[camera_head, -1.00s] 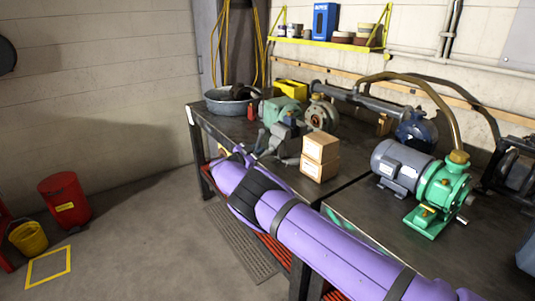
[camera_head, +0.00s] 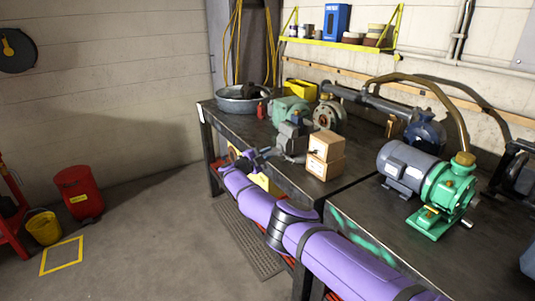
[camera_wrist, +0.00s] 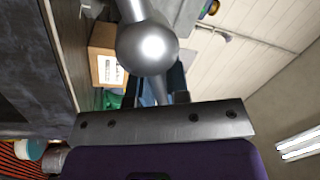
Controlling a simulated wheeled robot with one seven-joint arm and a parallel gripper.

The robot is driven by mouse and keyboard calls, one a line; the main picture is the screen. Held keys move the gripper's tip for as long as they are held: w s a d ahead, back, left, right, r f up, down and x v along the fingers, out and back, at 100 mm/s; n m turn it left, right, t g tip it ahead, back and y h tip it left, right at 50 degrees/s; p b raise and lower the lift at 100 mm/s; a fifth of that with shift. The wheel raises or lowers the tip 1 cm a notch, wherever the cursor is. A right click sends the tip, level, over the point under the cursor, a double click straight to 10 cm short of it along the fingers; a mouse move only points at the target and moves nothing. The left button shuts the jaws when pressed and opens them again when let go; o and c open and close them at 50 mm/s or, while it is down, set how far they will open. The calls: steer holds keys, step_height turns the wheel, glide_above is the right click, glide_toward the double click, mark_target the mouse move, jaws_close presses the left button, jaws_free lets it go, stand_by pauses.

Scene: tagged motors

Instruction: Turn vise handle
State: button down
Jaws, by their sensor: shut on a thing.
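The grey vise (camera_head: 294,138) is mounted at the front edge of the dark workbench, in front of the green machine. Its handle is small and mostly hidden by my gripper (camera_head: 243,158) in the head view. In the wrist view the vise handle (camera_wrist: 147,47) is a shiny metal rod with a ball end, close in front of my gripper. My gripper is shut on the handle, at the vise's front left side. The purple arm reaches along the front of the bench to it. The exact contact of the fingers is hard to see.
A grey basin (camera_head: 240,103) and a small red bottle (camera_head: 262,109) sit behind left. A green pump with a grey motor (camera_head: 440,195) is at right.

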steer(key=shift+s+a+m, duration=0.3)
steer(key=shift+a+m, duration=0.05)
steer(key=shift+m, duration=0.05)
stand_by(0.5)
steer(key=c, duration=1.2)
jaws_free()
steer(key=shift+r, duration=0.1)
steer(key=shift+o, duration=0.5)
steer(key=shift+d, duration=0.15)
